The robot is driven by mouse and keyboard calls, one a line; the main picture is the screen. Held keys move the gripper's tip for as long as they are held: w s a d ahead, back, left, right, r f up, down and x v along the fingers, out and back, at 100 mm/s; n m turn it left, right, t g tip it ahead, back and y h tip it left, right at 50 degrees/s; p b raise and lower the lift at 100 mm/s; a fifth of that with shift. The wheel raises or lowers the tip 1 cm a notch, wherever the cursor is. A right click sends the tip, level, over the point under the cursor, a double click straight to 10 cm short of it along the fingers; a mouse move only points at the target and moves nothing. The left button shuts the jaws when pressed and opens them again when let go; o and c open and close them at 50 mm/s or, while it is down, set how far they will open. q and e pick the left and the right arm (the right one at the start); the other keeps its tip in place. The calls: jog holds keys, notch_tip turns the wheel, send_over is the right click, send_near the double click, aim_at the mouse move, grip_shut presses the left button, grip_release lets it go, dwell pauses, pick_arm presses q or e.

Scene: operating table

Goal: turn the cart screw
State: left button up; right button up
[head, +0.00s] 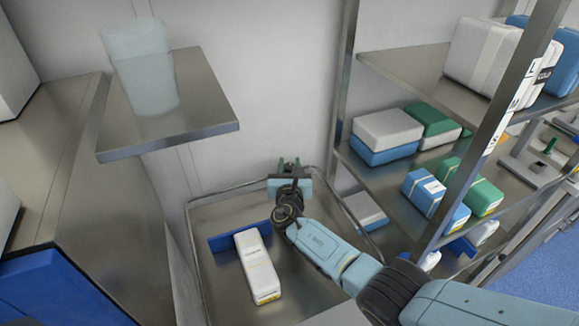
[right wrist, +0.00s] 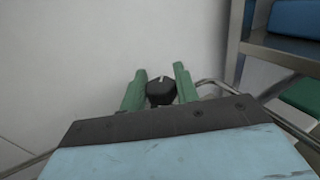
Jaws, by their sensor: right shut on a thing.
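The cart screw (right wrist: 160,92) is a black round knob with a short white mark on top. In the right wrist view it sits between the green fingers of my right gripper (right wrist: 158,90), which is shut on it. In the head view my right gripper (head: 289,165) is at the far edge of the steel cart (head: 212,279), close to the wall. The knob is hard to make out there among the fingers. My left gripper is not in view.
A white box (head: 257,265) and a blue strip (head: 240,236) lie on the cart. A steel shelf with a translucent container (head: 143,75) juts out at upper left. A steel rack (head: 386,175) with several white, blue and green packs stands close on the right.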

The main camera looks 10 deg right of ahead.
aim_at(290, 165)
jog(key=shift+f+m+g+h+b, duration=0.15)
jog(key=shift+m+g+h+b, duration=0.35)
jog(key=shift+m+h+b, duration=0.7)
jog(key=shift+h+p, duration=0.3)
jog(key=shift+p, duration=0.05)
jog(key=o, duration=1)
jog(key=shift+c, duration=0.2)
notch_tip(290, 165, up, 9)
jog(key=p, duration=0.4)
jog(key=shift+r, duration=0.6)
